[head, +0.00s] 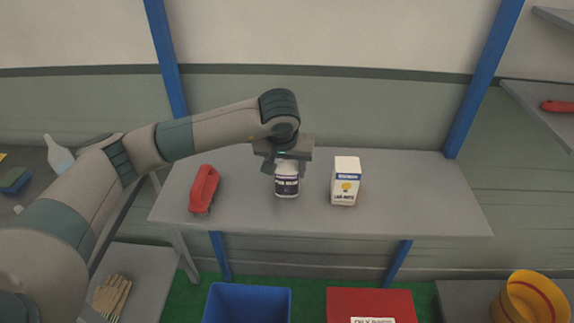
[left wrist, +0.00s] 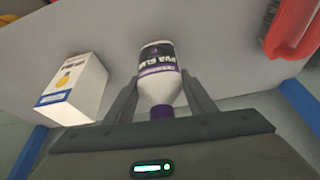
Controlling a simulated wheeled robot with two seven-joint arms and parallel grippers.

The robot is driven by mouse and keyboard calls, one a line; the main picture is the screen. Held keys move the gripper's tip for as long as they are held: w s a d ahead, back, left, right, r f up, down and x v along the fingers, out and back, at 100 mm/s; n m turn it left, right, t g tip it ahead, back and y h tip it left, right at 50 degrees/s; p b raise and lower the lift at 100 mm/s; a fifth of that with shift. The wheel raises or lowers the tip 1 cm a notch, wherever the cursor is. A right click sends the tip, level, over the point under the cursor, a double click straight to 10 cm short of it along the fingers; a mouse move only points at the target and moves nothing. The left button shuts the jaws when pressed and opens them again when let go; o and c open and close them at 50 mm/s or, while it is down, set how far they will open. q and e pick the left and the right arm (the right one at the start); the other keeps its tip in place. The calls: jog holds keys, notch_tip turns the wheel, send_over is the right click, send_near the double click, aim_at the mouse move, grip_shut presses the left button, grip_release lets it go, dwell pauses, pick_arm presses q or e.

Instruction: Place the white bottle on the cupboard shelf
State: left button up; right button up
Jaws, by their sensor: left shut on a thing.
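A white bottle with a dark purple label reading PVA GLUE (head: 287,187) is upright at the middle of the grey shelf (head: 400,215). My left gripper (head: 286,168) comes down over it from above and is shut on its upper part. I cannot tell whether its base touches the shelf. In the left wrist view the bottle (left wrist: 160,75) sits between the two fingers, its purple cap toward the palm. My right gripper is not in view.
A white carton (head: 345,181) stands just right of the bottle. A red stapler-like tool (head: 204,188) lies to its left. Below are a blue bin (head: 247,303) and a red box (head: 371,303). Another white bottle-shaped thing (head: 58,156) is at far left. The shelf's right end is clear.

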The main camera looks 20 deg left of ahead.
pick_arm(q)
jog(key=shift+f, duration=0.1)
jog(key=o, duration=1.2)
jog(key=shift+o, duration=0.2)
jog(key=shift+r, duration=0.2)
jog(key=b+v, duration=0.3)
jog(key=v, duration=0.9)
jog(key=shift+b, duration=0.4)
jog(key=shift+f, duration=0.1)
